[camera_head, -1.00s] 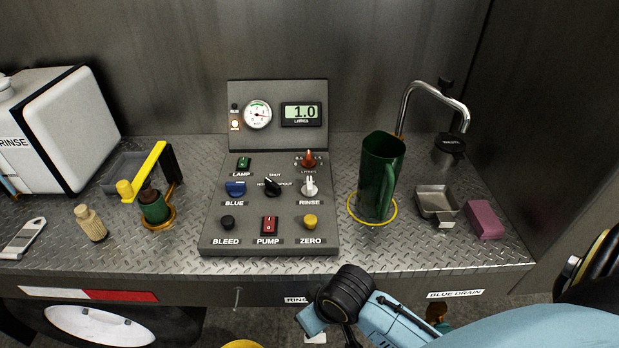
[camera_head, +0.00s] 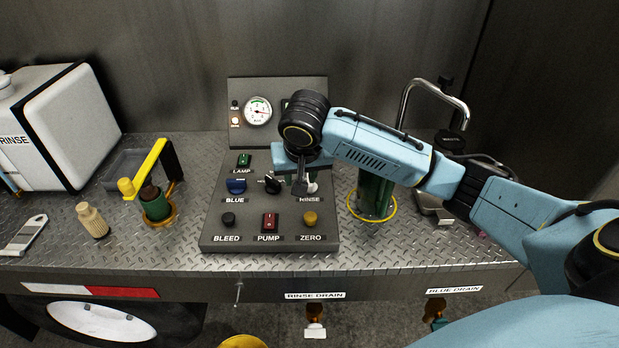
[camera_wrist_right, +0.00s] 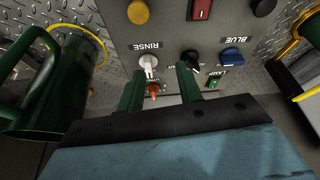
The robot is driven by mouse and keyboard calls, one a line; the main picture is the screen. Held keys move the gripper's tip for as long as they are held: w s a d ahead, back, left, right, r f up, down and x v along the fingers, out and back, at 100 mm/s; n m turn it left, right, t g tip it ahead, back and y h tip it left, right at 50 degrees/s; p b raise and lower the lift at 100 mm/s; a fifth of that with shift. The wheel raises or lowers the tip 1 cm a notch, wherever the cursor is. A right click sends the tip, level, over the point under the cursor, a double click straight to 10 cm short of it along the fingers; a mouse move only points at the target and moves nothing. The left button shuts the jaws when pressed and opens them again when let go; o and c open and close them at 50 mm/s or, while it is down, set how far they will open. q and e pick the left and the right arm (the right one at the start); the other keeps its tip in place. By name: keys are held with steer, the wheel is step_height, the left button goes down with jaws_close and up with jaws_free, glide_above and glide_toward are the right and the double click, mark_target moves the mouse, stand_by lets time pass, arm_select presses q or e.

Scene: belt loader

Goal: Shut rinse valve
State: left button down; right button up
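The white rinse valve knob (camera_head: 311,186) sits above the RINSE label on the sloped control panel (camera_head: 222,217), partly hidden behind my right gripper in the head view. In the right wrist view the knob (camera_wrist_right: 148,62) shows clear, just beyond the fingertips and between their lines, closer to the left finger. My right gripper (camera_wrist_right: 159,71) is open, with its two green fingers apart and nothing between them. In the head view it (camera_head: 298,183) hangs over the right half of the panel. My left gripper is in neither view.
The black selector knob (camera_wrist_right: 191,60) is close to the right fingertip. A steel spout (camera_head: 405,100) stands behind.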

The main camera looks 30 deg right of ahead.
steer(key=w+d+r+m, duration=0.2)
steer(key=d+r, duration=0.1)
steer(key=d, duration=0.1)
steer(key=shift+h, duration=0.4)
steer(key=b+x, duration=0.1)
steer(key=x, duration=1.1)
steer(key=shift+w+f, duration=0.2)
steer(key=shift+f, duration=0.15)
jaws_close()
